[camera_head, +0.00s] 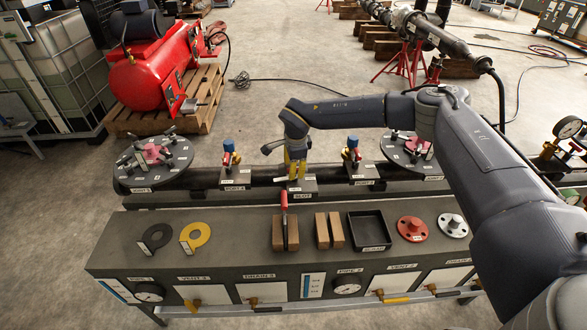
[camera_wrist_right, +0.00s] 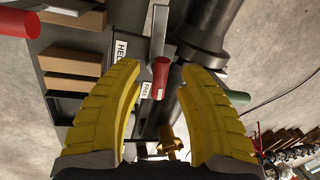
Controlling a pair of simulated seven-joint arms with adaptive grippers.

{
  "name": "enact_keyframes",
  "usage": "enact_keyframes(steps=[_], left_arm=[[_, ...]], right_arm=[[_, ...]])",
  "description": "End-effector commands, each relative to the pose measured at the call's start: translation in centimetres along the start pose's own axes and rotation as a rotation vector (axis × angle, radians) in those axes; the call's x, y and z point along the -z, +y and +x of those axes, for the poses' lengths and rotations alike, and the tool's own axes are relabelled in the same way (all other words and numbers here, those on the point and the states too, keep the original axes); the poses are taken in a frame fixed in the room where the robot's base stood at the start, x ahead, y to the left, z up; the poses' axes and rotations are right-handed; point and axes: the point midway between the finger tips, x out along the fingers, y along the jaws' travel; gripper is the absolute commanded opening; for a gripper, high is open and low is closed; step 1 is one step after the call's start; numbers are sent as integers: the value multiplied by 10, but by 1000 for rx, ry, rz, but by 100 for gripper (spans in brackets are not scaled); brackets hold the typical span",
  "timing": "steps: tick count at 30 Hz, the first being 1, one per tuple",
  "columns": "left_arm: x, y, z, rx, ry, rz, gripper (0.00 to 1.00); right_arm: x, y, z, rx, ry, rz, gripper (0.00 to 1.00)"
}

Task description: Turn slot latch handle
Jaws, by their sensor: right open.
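My right gripper (camera_head: 295,168) comes in from the right over the slot station in the middle of the black pipe. In the right wrist view its yellow fingers (camera_wrist_right: 160,70) are open. A short red grip (camera_wrist_right: 161,77), which looks like the latch handle, shows between the fingertips, with clear gaps on both sides. A grey flat bar (camera_wrist_right: 160,35) shows beside it. White labels, one starting "HEL" (camera_wrist_right: 121,47) and another (camera_wrist_right: 146,90), sit left of the grip. In the head view the gripper covers most of the latch above the slot label (camera_head: 302,195). My left gripper is not in view.
Blue-topped valves (camera_head: 229,152) flank the slot. A green grip (camera_wrist_right: 237,97) is beyond the right finger.

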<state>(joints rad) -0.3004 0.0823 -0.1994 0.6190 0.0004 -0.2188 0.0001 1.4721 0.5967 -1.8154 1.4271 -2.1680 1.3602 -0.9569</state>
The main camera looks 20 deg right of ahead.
Motion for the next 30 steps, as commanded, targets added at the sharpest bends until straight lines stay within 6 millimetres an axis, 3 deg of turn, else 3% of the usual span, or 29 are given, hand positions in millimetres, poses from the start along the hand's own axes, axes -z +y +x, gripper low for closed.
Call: enact_keyframes(steps=[18,30], left_arm=[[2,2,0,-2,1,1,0],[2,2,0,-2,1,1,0]], right_arm=[[0,0,-94,1,0,-1,38],[0,0,-116,-1,0,0,38]])
